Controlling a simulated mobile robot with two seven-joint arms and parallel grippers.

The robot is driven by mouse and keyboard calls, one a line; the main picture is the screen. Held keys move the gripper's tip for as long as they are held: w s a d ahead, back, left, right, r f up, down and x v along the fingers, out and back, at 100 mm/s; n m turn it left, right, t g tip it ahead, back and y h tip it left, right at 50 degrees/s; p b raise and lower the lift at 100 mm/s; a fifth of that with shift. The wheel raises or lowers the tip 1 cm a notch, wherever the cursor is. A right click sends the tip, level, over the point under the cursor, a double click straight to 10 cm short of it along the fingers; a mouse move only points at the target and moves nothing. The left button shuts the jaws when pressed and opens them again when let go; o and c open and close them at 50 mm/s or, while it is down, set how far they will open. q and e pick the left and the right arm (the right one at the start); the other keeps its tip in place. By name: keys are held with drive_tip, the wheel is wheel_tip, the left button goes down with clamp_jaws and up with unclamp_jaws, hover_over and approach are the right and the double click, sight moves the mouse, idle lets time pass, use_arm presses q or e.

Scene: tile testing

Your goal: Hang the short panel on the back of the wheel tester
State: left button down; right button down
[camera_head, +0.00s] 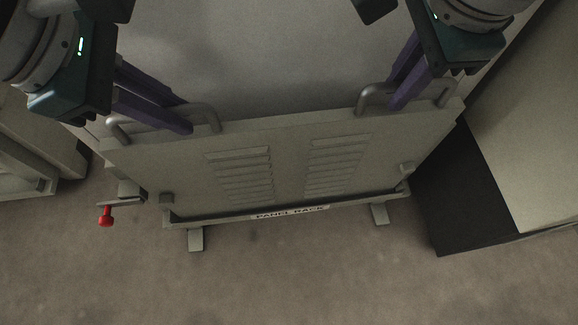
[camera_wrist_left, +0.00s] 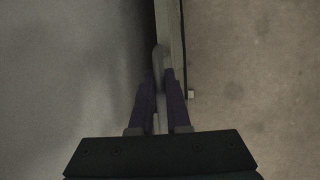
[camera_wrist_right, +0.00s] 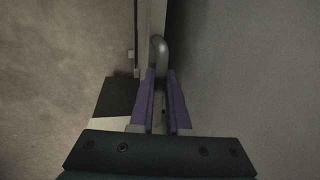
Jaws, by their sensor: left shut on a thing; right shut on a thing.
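The short panel (camera_head: 288,165) is a grey-beige sheet with two columns of louvres and two bar handles along its top edge. It stands upright at the panel rack (camera_head: 290,213), whose label reads PANEL RACK; I cannot tell whether it rests in the rack. My left gripper (camera_head: 188,116) is shut on the panel's left handle (camera_head: 207,114), also seen in the left wrist view (camera_wrist_left: 158,58). My right gripper (camera_head: 396,92) is shut on the right handle (camera_head: 372,92), also seen in the right wrist view (camera_wrist_right: 158,48). I cannot identify the wheel tester's back here.
A red knob (camera_head: 106,215) sticks out at the rack's left side. A beige cabinet with a dark side (camera_head: 465,200) stands close on the right. Another beige unit (camera_head: 35,150) stands at the left. The floor (camera_head: 300,280) beyond the rack is clear.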

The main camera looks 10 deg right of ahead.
use_arm(q)
drive_tip(key=shift+r, duration=0.1)
use_arm(e)
drive_tip(key=shift+r, duration=0.1)
